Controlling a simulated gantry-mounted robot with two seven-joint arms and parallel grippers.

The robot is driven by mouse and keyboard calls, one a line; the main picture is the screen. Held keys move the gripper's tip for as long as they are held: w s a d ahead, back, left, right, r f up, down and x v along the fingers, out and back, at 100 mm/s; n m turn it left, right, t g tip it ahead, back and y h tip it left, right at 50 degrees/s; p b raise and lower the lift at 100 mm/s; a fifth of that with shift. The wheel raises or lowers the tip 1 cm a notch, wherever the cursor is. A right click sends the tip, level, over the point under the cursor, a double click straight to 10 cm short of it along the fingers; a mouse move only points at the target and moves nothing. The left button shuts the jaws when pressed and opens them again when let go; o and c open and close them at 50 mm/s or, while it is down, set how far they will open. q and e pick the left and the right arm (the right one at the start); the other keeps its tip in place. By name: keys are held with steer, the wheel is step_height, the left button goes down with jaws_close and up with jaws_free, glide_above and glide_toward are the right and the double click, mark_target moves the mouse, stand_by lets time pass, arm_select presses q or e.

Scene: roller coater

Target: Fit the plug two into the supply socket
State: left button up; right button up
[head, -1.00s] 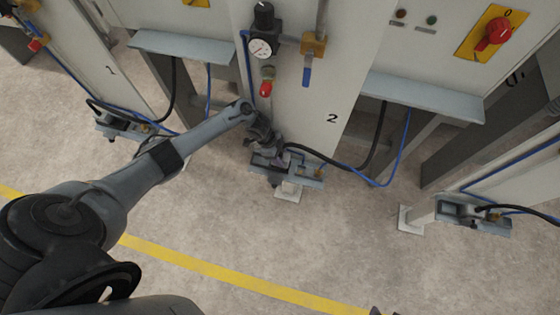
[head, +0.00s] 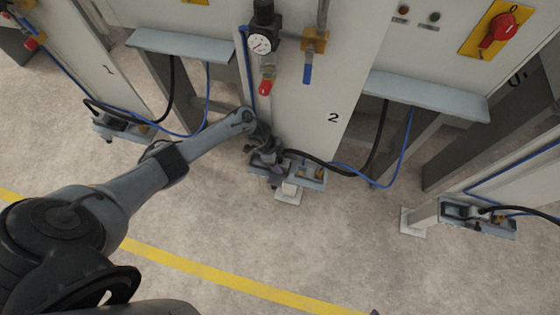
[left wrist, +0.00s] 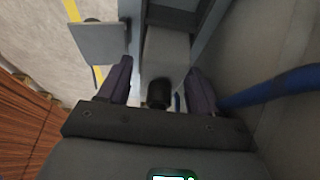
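My left gripper (head: 270,174) is at the bracket (head: 310,180) low on the post marked 2. In the left wrist view its two purple fingers (left wrist: 160,88) are apart. A round black end (left wrist: 160,92) on a grey block (left wrist: 166,55) shows between them, with a gap at each side; I cannot tell whether it is the plug or the socket. In the head view a black cable (head: 345,172) runs to the bracket beside the gripper. The plug at its end and the supply socket are not clear behind the gripper. A dark tip at the bottom edge (head: 375,312) may be my right gripper.
A blue hose (head: 385,187) runs to the same bracket and a blue line passes close by the right finger (left wrist: 270,90). Similar brackets stand left (head: 118,128) and right (head: 490,220). A ledge (head: 428,95) juts out above. The floor in front is clear.

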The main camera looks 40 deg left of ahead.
arm_select(q)
steer(key=shift+o, duration=0.4)
steer(key=shift+r, duration=0.1)
steer(key=shift+r, duration=0.2)
steer(key=p+v, duration=0.4)
steer(key=v, duration=0.6)
steer(key=s+d+r+n+t+y, duration=0.1)
steer(key=s+d+r+t, duration=0.15)
steer(key=d, duration=0.55)
steer(key=s+d+r+n+t+y, duration=0.1)
steer(key=s+d+r+n, duration=0.15)
steer(key=d, duration=0.55)
steer(key=s+a+r+n+g+y, duration=0.2)
steer(key=s+r+n, duration=0.5)
steer(key=s, duration=0.9)
step_height(320, 180, up, 3)
steer(key=shift+a+r+p, duration=0.2)
steer(key=shift+a+p, duration=0.15)
steer(key=shift+a, duration=0.05)
